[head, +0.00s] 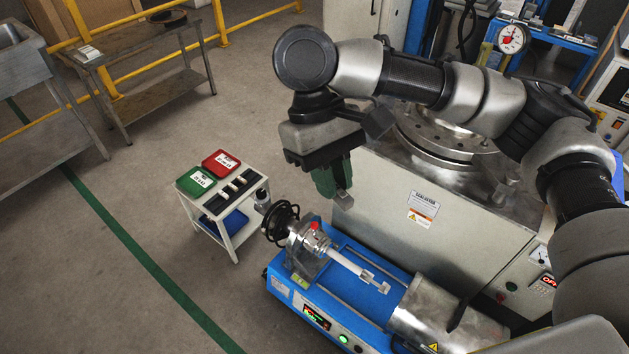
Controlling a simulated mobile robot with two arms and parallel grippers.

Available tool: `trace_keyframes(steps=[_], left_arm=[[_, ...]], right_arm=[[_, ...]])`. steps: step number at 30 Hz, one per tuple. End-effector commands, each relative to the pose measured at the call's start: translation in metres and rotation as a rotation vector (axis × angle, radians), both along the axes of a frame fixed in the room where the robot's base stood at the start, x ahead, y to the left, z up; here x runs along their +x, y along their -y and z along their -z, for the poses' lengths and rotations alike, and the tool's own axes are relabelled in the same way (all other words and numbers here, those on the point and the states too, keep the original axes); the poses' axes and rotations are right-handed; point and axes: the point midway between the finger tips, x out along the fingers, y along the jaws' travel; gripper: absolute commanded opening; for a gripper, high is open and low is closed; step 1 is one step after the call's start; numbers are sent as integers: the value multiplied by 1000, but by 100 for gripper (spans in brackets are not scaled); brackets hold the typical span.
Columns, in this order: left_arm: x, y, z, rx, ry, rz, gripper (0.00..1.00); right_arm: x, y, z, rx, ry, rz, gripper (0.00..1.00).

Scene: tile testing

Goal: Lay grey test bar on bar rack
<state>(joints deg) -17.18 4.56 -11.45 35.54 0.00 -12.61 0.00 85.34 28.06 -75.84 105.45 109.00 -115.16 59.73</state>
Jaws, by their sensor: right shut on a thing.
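My right gripper (333,182) has green fingers and points down above the blue bench machine. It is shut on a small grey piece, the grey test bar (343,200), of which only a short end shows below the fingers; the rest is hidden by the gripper. The bar rack (232,193) is a black holder with several pale pieces across it, on top of a small white cart. It lies left of my gripper and lower, apart from it. My left gripper is not in view.
A green box (196,181) and a red box (221,161) sit on the cart (232,238) behind the rack. The blue machine (300,285), with a black handwheel (281,221) and a white shaft (352,266), stands close right of the cart. A large grey cabinet (400,215) is behind it.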

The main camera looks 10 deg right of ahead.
Motion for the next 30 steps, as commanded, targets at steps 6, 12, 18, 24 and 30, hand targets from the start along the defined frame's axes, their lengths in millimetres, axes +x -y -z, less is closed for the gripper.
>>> trace_keyframes(steps=[6, 12, 18, 24, 30], left_arm=[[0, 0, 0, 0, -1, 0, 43], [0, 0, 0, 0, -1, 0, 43], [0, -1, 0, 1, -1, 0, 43], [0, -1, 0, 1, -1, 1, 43], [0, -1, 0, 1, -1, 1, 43]], right_arm=[[16, -22, -2, 0, -1, 102, 0], [47, -60, -2, 0, -3, 251, 0], [69, -87, -2, 1, -1, 364, 0], [78, -97, -1, 0, 0, 397, 0], [75, -93, 11, -1, -1, 238, 0]])
